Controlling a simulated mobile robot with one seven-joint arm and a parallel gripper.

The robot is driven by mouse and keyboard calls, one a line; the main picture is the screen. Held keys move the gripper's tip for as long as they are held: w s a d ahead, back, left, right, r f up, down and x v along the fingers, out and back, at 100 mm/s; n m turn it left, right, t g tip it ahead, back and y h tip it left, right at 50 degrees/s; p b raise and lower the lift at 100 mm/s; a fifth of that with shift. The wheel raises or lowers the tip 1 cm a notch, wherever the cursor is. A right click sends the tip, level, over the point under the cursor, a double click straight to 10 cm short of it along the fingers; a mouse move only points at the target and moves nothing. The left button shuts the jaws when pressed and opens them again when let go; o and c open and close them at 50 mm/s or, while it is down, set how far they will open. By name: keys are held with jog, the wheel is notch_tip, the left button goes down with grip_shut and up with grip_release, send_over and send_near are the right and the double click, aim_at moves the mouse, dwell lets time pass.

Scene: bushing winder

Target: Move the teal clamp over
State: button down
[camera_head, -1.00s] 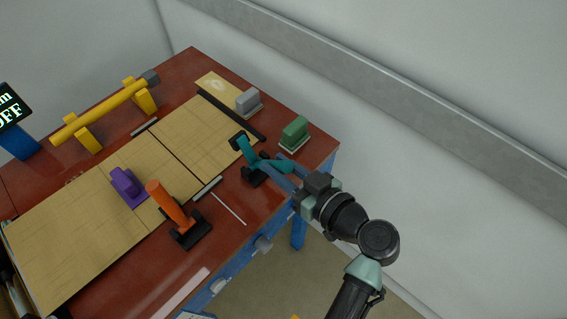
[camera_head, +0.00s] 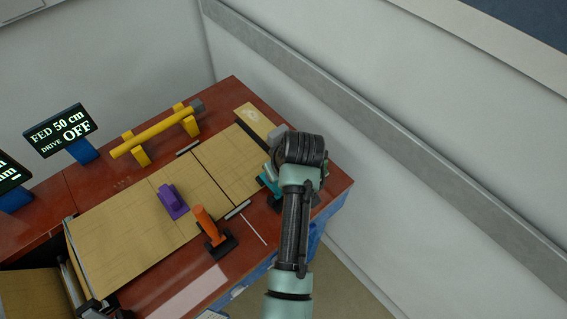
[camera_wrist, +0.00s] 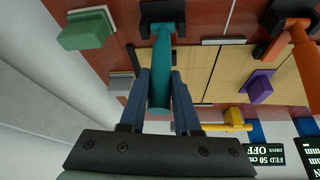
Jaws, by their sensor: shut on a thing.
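The teal clamp (camera_wrist: 165,60) stands at the right end of the red table, its dark base toward the top of the wrist view. My gripper (camera_wrist: 159,78) has its two blue fingers on either side of the clamp's teal handle and is shut on it. In the head view only a sliver of the teal clamp (camera_head: 268,181) shows left of my arm, which hides my fingers and most of the clamp. From these views I cannot tell whether its base touches the table.
A green block (camera_wrist: 86,30) and a grey block (camera_head: 277,133) are close to the gripper. A yellow bar (camera_head: 155,132) lies at the back. A display (camera_head: 61,131) reads DRIVE OFF.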

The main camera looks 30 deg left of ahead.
jog(key=shift+w+a+f+g+h+p, duration=0.1)
jog(key=shift+w+a+g+h+p, duration=0.1)
jog(key=shift+a+h, duration=0.25)
jog(key=shift+w+a+g+h+p, duration=0.1)
jog(key=shift+a+h+p, duration=0.05)
jog(key=shift+a+h, duration=0.3)
jog(key=c, duration=0.6)
grip_release()
jog(key=shift+f, duration=0.1)
jog(key=b+v, duration=0.1)
jog(key=v, duration=1.2)
jog(key=shift+w+b, duration=0.1)
jog(key=shift+b, duration=0.25)
